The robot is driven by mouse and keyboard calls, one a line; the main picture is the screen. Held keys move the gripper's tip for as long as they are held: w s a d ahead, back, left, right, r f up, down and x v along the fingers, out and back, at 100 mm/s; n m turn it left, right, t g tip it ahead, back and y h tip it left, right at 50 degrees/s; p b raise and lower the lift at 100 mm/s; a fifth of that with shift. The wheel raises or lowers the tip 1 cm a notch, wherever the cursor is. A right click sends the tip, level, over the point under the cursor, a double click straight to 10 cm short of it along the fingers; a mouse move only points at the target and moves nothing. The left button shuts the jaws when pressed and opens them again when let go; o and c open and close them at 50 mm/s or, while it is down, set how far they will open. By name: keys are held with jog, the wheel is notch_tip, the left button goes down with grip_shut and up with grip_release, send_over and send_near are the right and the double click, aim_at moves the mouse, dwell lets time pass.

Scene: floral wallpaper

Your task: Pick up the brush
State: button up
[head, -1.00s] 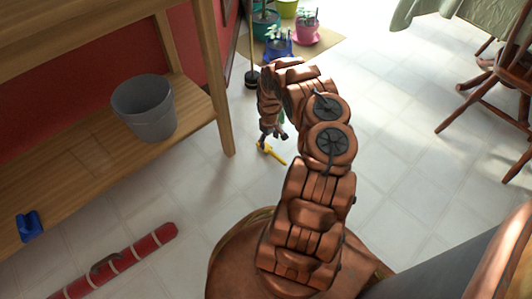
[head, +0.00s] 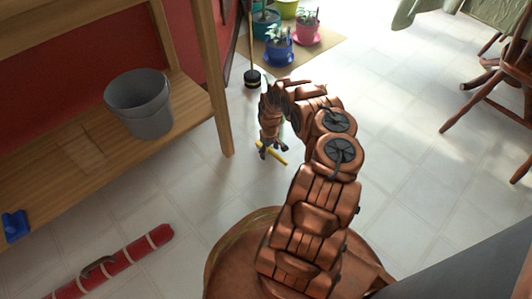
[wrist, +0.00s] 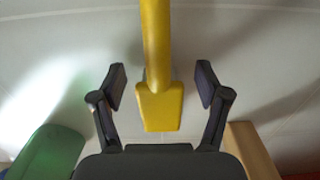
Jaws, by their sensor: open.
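The yellow brush (head: 271,153) lies on the tiled floor in the head view, partly hidden by my gripper. In the wrist view its yellow shaft (wrist: 156,45) runs down from the top edge to a wider flat yellow end. My gripper (head: 267,150) points down at the brush. In the wrist view my gripper (wrist: 161,85) is open, with one finger on each side of the brush and a gap on both sides. The brush's other end is out of the wrist view.
A wooden shelf unit (head: 222,120) with a grey bucket (head: 141,104) stands at left. A red case (head: 120,262) lies on the floor. Potted plants (head: 279,51) stand at the back. Green (wrist: 45,153) and wooden (wrist: 252,150) things flank the gripper in the wrist view.

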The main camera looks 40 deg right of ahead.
aim_at(270, 149)
jog(key=c, duration=1.4)
jog(key=shift+r, duration=0.1)
jog(key=shift+r+p, duration=0.3)
jog(key=shift+p, duration=0.05)
notch_tip(270, 149, up, 4)
jog(key=p, duration=0.2)
jog(key=shift+f+p, duration=0.2)
jog(key=shift+p, duration=0.15)
jog(key=s+p, duration=0.2)
jog(key=s, duration=0.2)
jog(key=s+p, duration=0.3)
jog(key=s, duration=0.2)
jog(key=s+a+r+p, duration=0.1)
jog(key=s+p, duration=0.1)
jog(key=s, duration=0.3)
jog(key=shift+s+a, duration=0.1)
jog(key=shift+s+f+p, duration=0.15)
jog(key=shift+s+p, duration=0.45)
jog(key=shift+s, duration=0.3)
